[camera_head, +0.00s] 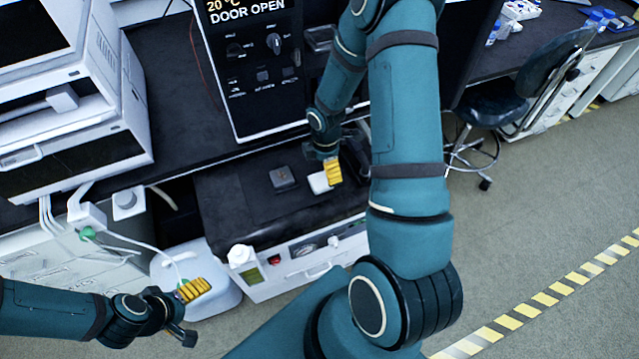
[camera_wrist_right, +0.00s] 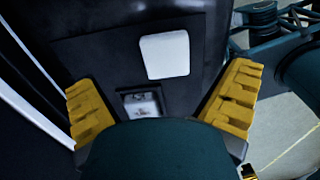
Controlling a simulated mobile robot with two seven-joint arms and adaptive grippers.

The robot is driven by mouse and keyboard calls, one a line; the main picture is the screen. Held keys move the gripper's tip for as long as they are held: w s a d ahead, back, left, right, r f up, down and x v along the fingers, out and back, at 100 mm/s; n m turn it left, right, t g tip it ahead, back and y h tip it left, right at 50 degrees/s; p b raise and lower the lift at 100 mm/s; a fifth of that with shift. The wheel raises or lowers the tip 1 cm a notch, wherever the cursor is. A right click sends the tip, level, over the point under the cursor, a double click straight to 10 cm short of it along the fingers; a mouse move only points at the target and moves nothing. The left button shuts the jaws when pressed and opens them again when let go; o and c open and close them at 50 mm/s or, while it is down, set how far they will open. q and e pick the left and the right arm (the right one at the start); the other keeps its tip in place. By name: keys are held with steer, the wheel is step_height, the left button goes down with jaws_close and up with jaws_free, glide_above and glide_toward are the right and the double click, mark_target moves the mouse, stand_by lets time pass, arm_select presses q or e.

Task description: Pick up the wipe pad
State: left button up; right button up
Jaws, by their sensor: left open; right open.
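The wipe pad, a small white rounded square, lies on the dark surface in front of the instrument panel (camera_head: 319,183). In the right wrist view the white pad (camera_wrist_right: 165,55) shows whole, a little beyond the fingers. My right gripper (camera_head: 332,171) is over the pad's right side in the head view; its yellow fingers are spread wide and empty in the wrist view (camera_wrist_right: 160,85). I cannot tell how high they are above the pad. My left gripper (camera_head: 194,290) is open and empty at the lower left, well away from the pad.
A small dark grey block (camera_head: 283,178) sits left of the pad. The tall control panel (camera_head: 255,75) stands behind. A stool (camera_head: 490,105) stands at right.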

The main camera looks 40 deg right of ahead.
mark_target(325, 179)
steer(key=shift+s+a+f+b, duration=0.15)
steer(key=shift+f+b, duration=0.25)
steer(key=shift+f, duration=1.2)
steer(key=shift+s+f+b, duration=0.15)
steer(key=shift+f+b, duration=0.25)
steer(key=shift+f, duration=1.15)
steer(key=c, duration=1)
step_height(325, 179, up, 10)
steer(key=shift+f+p, duration=0.2)
steer(key=shift+p, duration=1)
steer(key=shift+r, duration=0.25)
